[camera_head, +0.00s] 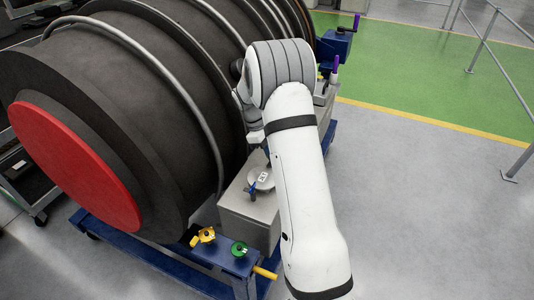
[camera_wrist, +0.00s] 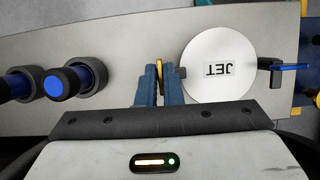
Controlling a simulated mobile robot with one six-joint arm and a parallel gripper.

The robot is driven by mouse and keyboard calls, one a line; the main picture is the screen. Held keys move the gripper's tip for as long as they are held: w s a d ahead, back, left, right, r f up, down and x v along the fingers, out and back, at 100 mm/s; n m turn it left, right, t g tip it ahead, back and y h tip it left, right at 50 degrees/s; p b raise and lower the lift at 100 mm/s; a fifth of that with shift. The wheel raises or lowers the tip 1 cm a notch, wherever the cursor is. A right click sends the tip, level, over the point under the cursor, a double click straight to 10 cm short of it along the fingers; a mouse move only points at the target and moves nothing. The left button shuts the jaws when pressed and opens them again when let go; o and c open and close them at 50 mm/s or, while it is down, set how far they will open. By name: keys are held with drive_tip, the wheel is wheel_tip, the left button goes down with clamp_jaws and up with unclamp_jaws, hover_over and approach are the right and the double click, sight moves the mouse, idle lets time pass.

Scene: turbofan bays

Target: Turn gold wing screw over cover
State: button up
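The gold wing screw (camera_wrist: 158,72) stands edge-on between the two blue fingers of my gripper (camera_wrist: 159,78) in the wrist view. The fingers close in on it from both sides with no clear gap. Just to its right is the round white cover (camera_wrist: 218,62) marked JET, which reads upside down there. In the head view the cover (camera_head: 263,179) lies on top of a grey box, partly behind my arm. The wing screw and my fingertips are hidden in the head view.
A blue handle (camera_wrist: 291,67) sits right of the cover. Two blue-and-black fittings (camera_wrist: 62,84) stand to the left. In the head view, a yellow fitting (camera_head: 203,236) and a green one (camera_head: 239,249) sit on the blue frame (camera_head: 175,268). The engine (camera_head: 110,95) fills the left; open floor lies right.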

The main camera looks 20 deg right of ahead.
drive_tip(key=o, duration=0.4)
drive_tip(key=shift+r, duration=0.1)
drive_tip(key=v, duration=0.7)
drive_tip(key=shift+r+b, duration=0.3)
drive_tip(key=shift+b, duration=0.1)
drive_tip(key=shift+a+r, duration=0.1)
drive_tip(key=s+a+r+m+t+y, duration=0.1)
drive_tip(key=s+a+r+m+t, duration=0.15)
drive_tip(key=s+r, duration=0.35)
drive_tip(key=s+a+r+m+t+y, duration=0.1)
drive_tip(key=s+a+m+t, duration=0.1)
drive_tip(key=s, duration=1)
drive_tip(key=s+a+r+m+t+y, duration=0.1)
drive_tip(key=s+a+m, duration=0.3)
drive_tip(key=s, duration=0.8)
drive_tip(key=shift+a+r+t, duration=0.2)
drive_tip(key=shift+a+t, duration=0.25)
drive_tip(key=shift+a, duration=0.45)
